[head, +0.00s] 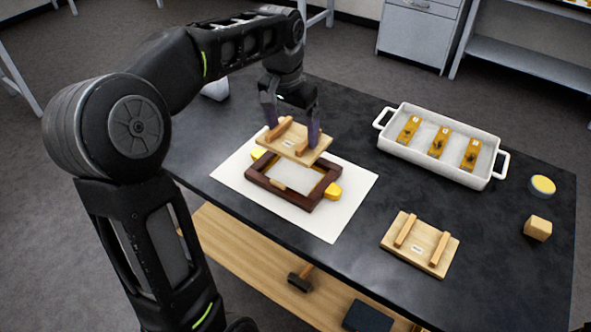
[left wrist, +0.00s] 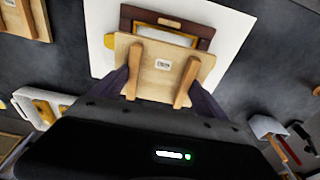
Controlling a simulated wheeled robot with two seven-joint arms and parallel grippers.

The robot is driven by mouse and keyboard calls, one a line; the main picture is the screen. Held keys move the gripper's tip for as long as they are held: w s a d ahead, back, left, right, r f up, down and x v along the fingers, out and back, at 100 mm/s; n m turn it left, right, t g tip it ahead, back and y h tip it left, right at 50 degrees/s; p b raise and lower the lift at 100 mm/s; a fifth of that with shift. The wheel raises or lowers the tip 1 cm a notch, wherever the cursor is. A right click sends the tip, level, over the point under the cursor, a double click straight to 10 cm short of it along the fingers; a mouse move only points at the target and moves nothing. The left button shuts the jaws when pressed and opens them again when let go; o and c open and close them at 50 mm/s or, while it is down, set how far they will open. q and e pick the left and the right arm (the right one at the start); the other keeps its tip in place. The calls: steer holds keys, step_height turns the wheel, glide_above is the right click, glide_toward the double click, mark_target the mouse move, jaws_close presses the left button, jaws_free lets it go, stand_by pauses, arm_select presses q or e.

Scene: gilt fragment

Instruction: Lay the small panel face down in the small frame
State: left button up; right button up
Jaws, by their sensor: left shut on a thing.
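My left gripper (head: 291,128) is shut on a light wooden panel (head: 299,153), with a purple-grey finger at each of two opposite edges. Two wooden battens and a small label are on the panel's upper side; its underside is hidden. The panel hangs roughly level above the far part of a dark red-brown frame (head: 256,180), seemingly apart from it. The frame lies on a white sheet (head: 343,211), its far side partly hidden by the panel. The left wrist view shows the held panel (left wrist: 160,78) overlapping the frame (left wrist: 197,42). My right gripper is not in view.
Yellow pieces (head: 334,191) show at two sides of the frame. Another battened panel (head: 427,257) lies on the dark table at the front right. A white tray (head: 398,160) with several gilded pieces, a round yellow-topped tin (head: 542,185) and a wooden block (head: 538,228) stand to the right.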

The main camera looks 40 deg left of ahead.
arm_select(q)
steer(key=shift+f, duration=3.15)
steer(key=shift+f, duration=1.85)
steer(key=shift+f, duration=0.15)
steer(key=o, duration=1.3)
steer(key=r, duration=0.4)
steer(key=s+r, duration=0.1)
steer(key=r, duration=0.7)
steer(key=shift+s+r, duration=0.1)
steer(key=shift+s, duration=0.3)
